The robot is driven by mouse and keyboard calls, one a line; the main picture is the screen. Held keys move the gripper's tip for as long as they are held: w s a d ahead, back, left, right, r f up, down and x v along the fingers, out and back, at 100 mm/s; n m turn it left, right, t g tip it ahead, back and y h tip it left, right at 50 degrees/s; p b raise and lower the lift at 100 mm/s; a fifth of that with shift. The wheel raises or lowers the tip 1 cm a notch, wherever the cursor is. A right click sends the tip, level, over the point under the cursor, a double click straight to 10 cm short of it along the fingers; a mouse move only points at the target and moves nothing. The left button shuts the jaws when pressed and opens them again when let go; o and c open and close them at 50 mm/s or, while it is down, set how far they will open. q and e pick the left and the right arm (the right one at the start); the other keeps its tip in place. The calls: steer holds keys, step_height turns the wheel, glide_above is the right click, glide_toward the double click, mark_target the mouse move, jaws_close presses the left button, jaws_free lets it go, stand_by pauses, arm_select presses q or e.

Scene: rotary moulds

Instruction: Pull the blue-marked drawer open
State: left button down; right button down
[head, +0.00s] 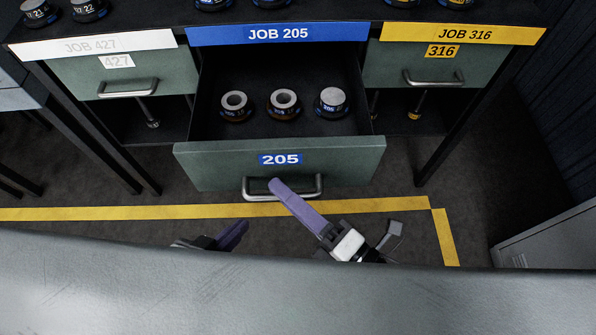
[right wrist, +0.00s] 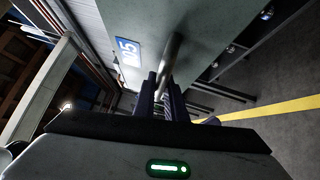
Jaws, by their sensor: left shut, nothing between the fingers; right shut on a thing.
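The blue-marked drawer (head: 220,165) labelled 205 is pulled out under the blue JOB 205 strip (head: 330,33). Its dark inside is exposed. Its metal bar handle (head: 312,192) runs across the front panel; the handle (right wrist: 172,55) and the drawer front (right wrist: 205,30) also show in the right wrist view. My right gripper (head: 277,187) has its purple fingers at the handle and is shut on it; its fingers (right wrist: 160,92) show around the bar in the right wrist view. My left gripper (head: 238,230) is shut and empty, lower and partly hidden behind the grey surface in front.
Three round moulds (head: 284,102) stand inside the open drawer. The white-marked drawer (head: 170,75) at left and the yellow-marked drawer (head: 385,70) at right look closed. Yellow floor tape (head: 380,205) runs below. A grey cabinet (head: 560,240) stands at right.

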steer(key=shift+s, duration=0.2)
steer(key=c, duration=2.1)
jaws_free()
steer(key=shift+d, duration=0.1)
steer(key=v, duration=1)
steer(key=shift+p, duration=0.4)
steer(key=shift+s+d, duration=0.1)
